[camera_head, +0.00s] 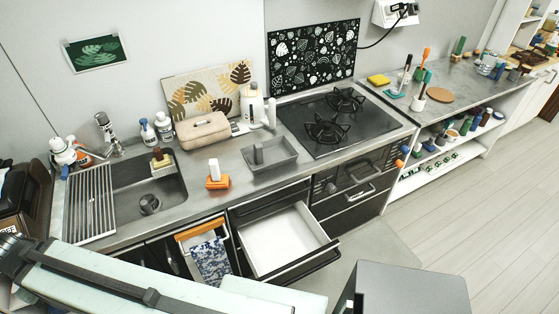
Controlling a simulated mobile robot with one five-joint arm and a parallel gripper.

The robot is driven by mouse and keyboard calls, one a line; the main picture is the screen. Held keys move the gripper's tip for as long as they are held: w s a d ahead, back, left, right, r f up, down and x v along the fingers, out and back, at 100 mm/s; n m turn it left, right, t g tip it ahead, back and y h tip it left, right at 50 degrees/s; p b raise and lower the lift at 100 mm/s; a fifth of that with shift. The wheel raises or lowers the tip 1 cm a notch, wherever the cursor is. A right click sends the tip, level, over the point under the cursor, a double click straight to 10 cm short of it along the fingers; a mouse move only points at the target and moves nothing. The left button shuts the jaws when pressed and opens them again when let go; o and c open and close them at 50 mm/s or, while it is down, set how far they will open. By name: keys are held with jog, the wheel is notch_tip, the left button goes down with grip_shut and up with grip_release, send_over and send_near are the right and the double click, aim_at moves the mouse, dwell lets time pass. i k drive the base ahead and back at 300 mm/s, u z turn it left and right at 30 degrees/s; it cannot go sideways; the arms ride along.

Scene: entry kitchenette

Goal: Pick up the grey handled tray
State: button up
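The grey handled tray (274,165) sits on the counter between the sink and the stove. It is a shallow rectangular tray with raised walls, and a grey upright piece stands at its left side. It is upright, and nothing of mine touches it. My gripper is not in view. A pale arm link of mine crosses the lower left of the picture, well below the tray.
An orange-and-white brush (217,180) stands left of the tray. A beige case (203,131) and white bottles (251,104) are behind. The stove (335,122) is right. Below, a white drawer (283,243) stands open, beside a hanging patterned towel (212,262).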

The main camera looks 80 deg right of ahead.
aim_at(262, 157)
jog(key=z, duration=3.75)
jog(key=k, duration=1.1)
jog(key=u, duration=0.9)
jog(key=i, duration=1)
